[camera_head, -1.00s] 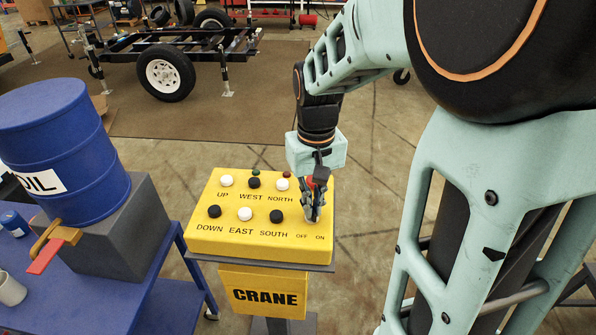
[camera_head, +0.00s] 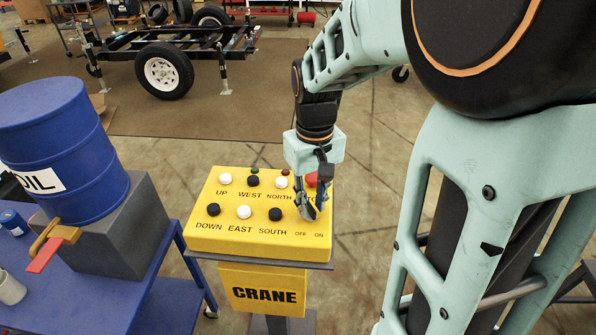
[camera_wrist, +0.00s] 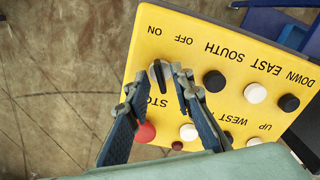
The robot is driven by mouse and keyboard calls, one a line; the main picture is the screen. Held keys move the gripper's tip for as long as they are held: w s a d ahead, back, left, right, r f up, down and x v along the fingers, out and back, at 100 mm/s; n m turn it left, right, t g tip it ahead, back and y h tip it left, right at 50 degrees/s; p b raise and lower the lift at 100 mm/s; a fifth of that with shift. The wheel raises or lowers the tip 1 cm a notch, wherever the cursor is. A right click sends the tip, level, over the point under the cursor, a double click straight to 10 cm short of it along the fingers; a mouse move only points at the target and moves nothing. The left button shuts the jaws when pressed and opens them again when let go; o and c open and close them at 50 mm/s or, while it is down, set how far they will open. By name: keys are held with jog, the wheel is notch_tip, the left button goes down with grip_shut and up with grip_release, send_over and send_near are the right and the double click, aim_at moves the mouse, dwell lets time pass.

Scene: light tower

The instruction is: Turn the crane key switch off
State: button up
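The yellow crane control box (camera_head: 200,235) stands on a post, its top carrying push buttons and the labels OFF and ON at the near right. The crane key switch (camera_wrist: 160,74) shows in the wrist view as a dark grey knob beside these labels. My gripper (camera_head: 312,211) is down at the box top. In the wrist view its fingertips (camera_wrist: 160,78) are apart, one on each side of the knob. A gap shows at the left finger; the right finger is very close, and contact is unclear. Which label the knob points to is hard to tell.
A red stop button (camera_wrist: 145,132) lies close to my left finger in the wrist view. Black and white buttons (camera_head: 244,212) cover the box to the left. Floor is free right of the box.

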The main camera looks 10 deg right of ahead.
aim_at(311, 207)
notch_tip(311, 207, up, 12)
dwell(0.7)
